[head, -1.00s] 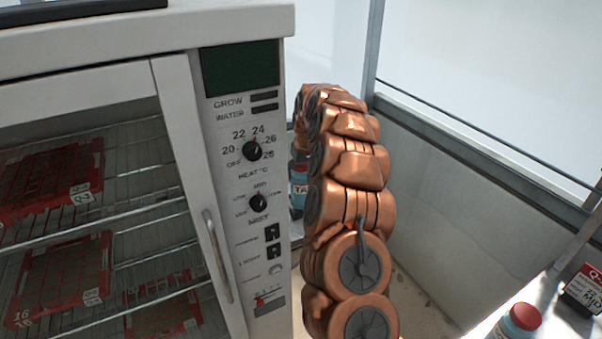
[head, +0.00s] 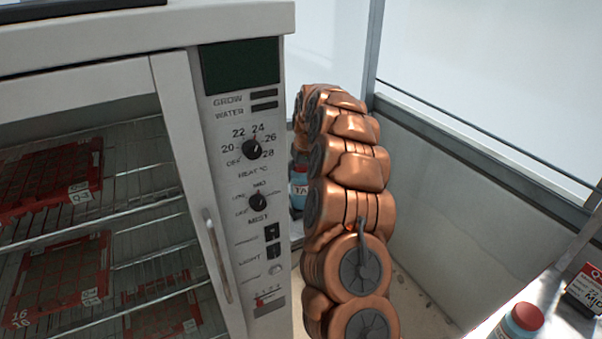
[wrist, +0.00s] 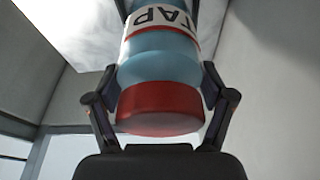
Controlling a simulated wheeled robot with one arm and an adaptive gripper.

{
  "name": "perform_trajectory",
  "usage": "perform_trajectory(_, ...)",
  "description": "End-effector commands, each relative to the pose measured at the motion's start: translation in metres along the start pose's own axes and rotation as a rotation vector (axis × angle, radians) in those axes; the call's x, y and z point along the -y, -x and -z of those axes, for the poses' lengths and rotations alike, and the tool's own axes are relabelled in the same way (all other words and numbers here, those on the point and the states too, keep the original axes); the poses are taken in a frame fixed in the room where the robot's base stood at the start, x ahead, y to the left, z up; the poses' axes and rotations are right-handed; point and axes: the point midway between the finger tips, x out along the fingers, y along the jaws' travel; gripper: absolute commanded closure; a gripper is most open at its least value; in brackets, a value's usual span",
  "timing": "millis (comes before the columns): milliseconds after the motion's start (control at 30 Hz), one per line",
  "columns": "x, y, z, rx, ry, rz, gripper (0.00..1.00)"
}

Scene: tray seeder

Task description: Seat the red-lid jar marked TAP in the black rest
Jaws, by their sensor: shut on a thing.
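The jar marked TAP (wrist: 158,68) fills the middle of the wrist view, with a blue body, a white label and a red lid. My gripper (wrist: 158,85) is shut on it, one finger on each side, near the lid end. In the head view the jar's label and blue body (head: 299,187) show in a narrow gap between the cabinet and my copper arm, which hides the rest. The black rest cannot be made out in either view.
A grey cabinet (head: 183,120) with dials and a glass door stands at left, red trays (head: 65,280) on its racks. Another red-lid jar (head: 522,322) and a dark box (head: 585,290) stand on a bench at lower right. A low wall (head: 450,190) runs behind my arm.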

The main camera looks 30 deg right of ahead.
Motion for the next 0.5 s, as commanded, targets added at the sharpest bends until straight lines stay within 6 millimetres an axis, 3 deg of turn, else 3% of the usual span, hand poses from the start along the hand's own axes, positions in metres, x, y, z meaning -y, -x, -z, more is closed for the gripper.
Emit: perform_trajectory(500, -0.0002, -0.0067, -0.0014, -0.002, 0.0, 0.0, 0.88)
